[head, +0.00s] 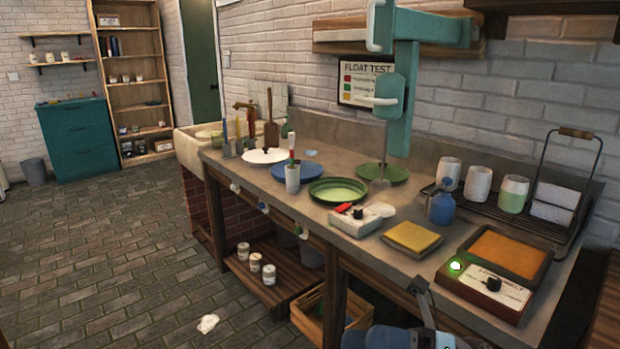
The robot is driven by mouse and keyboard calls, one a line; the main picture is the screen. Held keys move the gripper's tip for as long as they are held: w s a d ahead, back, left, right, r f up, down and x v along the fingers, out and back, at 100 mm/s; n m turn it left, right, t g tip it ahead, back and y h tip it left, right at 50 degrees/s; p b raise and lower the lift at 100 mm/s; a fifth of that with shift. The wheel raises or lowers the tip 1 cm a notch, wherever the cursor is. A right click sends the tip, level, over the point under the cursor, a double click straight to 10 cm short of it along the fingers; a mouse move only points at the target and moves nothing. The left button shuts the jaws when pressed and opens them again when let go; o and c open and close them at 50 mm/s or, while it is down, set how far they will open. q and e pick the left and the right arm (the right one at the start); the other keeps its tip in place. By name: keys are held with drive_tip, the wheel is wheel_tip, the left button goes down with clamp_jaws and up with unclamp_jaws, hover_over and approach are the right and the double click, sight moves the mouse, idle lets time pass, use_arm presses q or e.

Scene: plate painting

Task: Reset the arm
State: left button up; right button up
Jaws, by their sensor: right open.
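My right gripper (432,312) shows at the bottom edge of the head view, partly cut off by the frame. Its jaws are open, and I see nothing between them. It is low, in front of the workbench's (330,222) front edge, below the yellow sponge (412,236) and left of the box with the orange pad (508,253). My left gripper is not in view.
On the bench are a green dish (338,191), a blue plate (297,169), a white plate (264,156), a blue bottle (440,207) and a wire rack with cups (478,184). A teal fixture (400,100) hangs over the bench. The floor (110,260) at left is mostly clear.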

drive_tip(key=w+d+f+m+t+h, duration=0.1)
drive_tip(key=d+f+m+t+h, duration=0.3)
drive_tip(key=m+t, duration=0.8)
drive_tip(key=w+d+f+m+t+h, duration=0.2)
drive_tip(key=f+m+t+h, duration=0.5)
drive_tip(key=m, duration=1)
drive_tip(key=s+d+f+m+g+h, duration=0.2)
drive_tip(key=s+f+m+g+h, duration=0.15)
drive_tip(key=s+f+m, duration=0.35)
drive_tip(key=s+d+f+m+g+h, duration=0.1)
drive_tip(key=s+f+m+g+h, duration=0.25)
drive_tip(key=f, duration=0.55)
use_arm(q)
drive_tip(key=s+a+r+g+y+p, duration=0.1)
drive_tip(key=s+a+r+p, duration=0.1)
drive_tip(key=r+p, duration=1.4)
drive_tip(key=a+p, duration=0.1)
drive_tip(key=p, duration=1.3)
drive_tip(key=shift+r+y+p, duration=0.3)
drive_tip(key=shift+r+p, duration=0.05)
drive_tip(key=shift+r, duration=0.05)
use_arm(e)
drive_tip(key=d+r+m+h, duration=0.1)
drive_tip(key=d+r, duration=0.2)
drive_tip(key=r, duration=1.3)
drive_tip(key=shift+s+d+r+h, duration=0.2)
drive_tip(key=shift+s+r+h, duration=0.1)
drive_tip(key=shift+s, duration=0.15)
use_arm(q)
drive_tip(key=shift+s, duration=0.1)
